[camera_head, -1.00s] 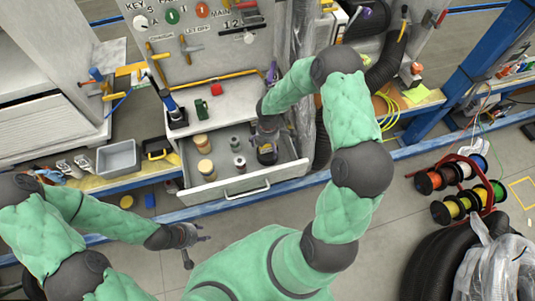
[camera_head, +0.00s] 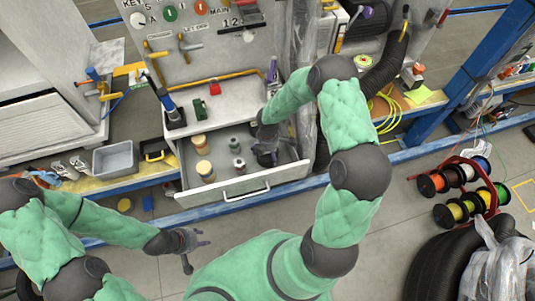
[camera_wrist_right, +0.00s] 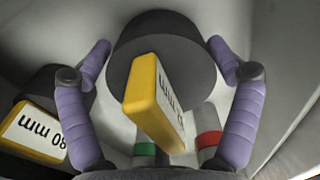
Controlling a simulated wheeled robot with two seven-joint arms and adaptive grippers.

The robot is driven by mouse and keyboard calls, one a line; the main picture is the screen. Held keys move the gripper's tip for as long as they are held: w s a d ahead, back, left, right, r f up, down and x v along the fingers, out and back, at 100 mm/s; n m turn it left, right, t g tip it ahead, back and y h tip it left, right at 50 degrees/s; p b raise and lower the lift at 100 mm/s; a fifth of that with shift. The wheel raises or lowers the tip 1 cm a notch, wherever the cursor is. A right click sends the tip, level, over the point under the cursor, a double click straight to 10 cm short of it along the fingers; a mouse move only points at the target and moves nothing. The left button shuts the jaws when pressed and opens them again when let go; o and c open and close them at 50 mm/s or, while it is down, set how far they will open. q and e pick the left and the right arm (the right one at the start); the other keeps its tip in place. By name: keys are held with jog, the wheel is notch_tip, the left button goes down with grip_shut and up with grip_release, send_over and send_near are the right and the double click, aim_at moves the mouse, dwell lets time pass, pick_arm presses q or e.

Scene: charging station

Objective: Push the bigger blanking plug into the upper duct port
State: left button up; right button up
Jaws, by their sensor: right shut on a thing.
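My right gripper (camera_head: 266,159) is inside the right side of the open drawer. In the right wrist view, its two purple fingers (camera_wrist_right: 168,85) are shut on the sides of a dark round blanking plug (camera_wrist_right: 186,38) with a yellow labelled grip (camera_wrist_right: 152,102). The label's number is not legible. A second dark plug, with a yellow grip marked 80 mm (camera_wrist_right: 35,132), lies at the left of that view. The held one looks larger but is also nearer. My left gripper (camera_head: 198,250) is open and empty in front of the drawer. I cannot make out the upper duct port.
The grey drawer (camera_head: 222,192) also holds two pale-topped jars (camera_head: 200,143) (camera_head: 205,170) and small bottles. A hanging clear sheet (camera_head: 301,40) and a black corrugated hose (camera_head: 387,68) are at the right.

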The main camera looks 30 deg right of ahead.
notch_tip(320, 180, up, 10)
jog(key=p, duration=0.4)
jog(key=shift+r+p, duration=0.1)
jog(key=shift+p, duration=0.2)
